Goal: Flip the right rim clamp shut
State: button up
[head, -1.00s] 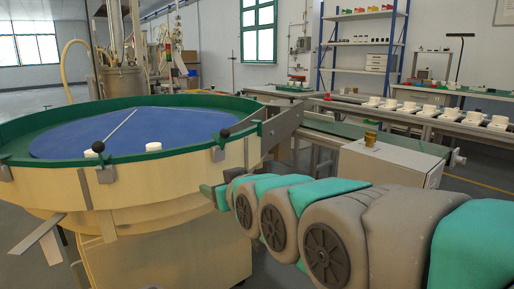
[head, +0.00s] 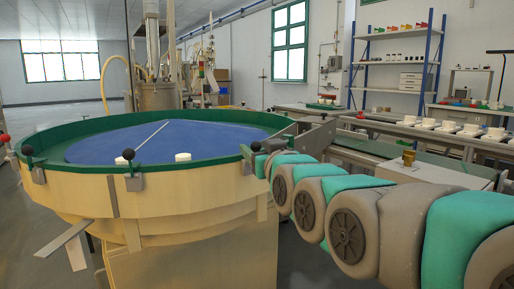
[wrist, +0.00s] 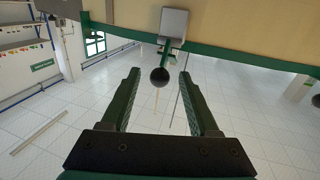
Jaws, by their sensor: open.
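The large round cream bowl with a green rim (head: 90,170) fills the left of the head view. The right rim clamp's black ball knob (head: 256,147) stands up at the rim's right side, and my arm's end is right beside it. In the wrist view the clamp's grey block (wrist: 173,22) sits on the rim, and a short green lever runs from it to the black knob (wrist: 160,77). My gripper (wrist: 160,73) is open, with a finger on each side of the knob and visible gaps. The fingertips are hidden in the head view.
Other black-knobbed clamps sit on the rim at the front (head: 128,154) and left (head: 27,150). A red knob (head: 4,138) shows at the far left edge. A conveyor (head: 370,147) and a grey box with a brass part (head: 408,158) stand behind my arm.

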jog(key=shift+x, duration=0.9)
jog(key=shift+c, duration=0.3)
grip_shut()
